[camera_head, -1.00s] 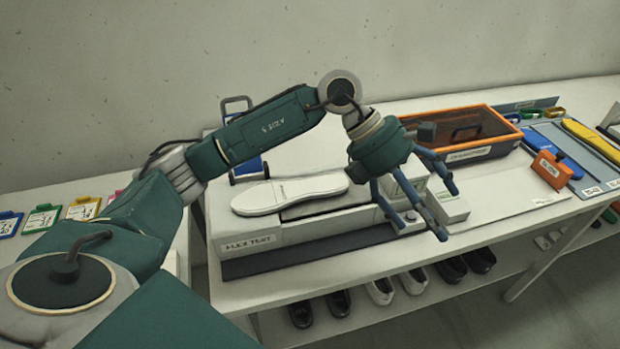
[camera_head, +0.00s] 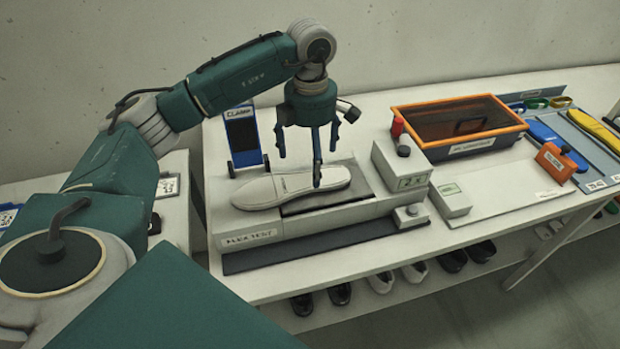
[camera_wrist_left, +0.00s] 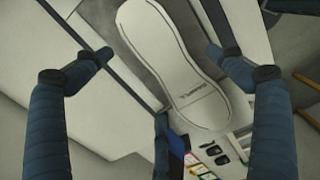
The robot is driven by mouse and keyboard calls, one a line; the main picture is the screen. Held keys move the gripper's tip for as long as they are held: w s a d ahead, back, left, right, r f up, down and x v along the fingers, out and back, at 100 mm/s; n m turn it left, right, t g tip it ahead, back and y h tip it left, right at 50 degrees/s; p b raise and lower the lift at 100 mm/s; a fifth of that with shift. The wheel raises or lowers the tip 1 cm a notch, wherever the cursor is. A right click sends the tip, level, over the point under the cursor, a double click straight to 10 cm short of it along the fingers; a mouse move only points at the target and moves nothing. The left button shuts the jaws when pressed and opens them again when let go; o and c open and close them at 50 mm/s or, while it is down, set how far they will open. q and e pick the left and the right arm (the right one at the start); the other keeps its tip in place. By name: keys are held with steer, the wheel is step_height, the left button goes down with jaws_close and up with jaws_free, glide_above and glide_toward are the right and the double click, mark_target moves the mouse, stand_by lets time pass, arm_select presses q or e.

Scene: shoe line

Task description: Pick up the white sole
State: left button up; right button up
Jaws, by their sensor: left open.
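The white sole (camera_head: 290,186) lies flat on top of the flex test machine (camera_head: 330,224) in the head view. It fills the middle of the left wrist view (camera_wrist_left: 180,70), running between the fingers. My left gripper (camera_head: 312,165) points down above the sole, toward its right part, with its fingers spread and empty. In the left wrist view the left gripper (camera_wrist_left: 165,75) has fingers on both sides of the sole, apart from it as far as I can tell. My right gripper is not in view.
A blue-framed clamp board (camera_head: 243,137) stands behind the sole. The machine's display box (camera_head: 402,168) rises to the right. An orange-rimmed bin (camera_head: 458,122) and an orange block (camera_head: 555,162) are farther right. Several shoes (camera_head: 380,282) sit on the shelf below.

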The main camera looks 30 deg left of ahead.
arm_select(q)
step_height(320, 180, down, 4)
steer(key=shift+s+r+p, duration=0.1)
steer(key=shift+r+p, duration=0.15)
steer(key=shift+p, duration=0.45)
steer(key=shift+f, duration=0.3)
steer(key=c, duration=1.4)
steer(key=shift+r, duration=0.15)
steer(key=shift+r+b, duration=0.3)
steer(key=shift+r, duration=0.3)
step_height(320, 180, up, 8)
steer(key=b, duration=0.2)
step_height(320, 180, up, 11)
steer(key=p, duration=0.1)
glide_above(310, 175)
steer(key=shift+f, duration=0.2)
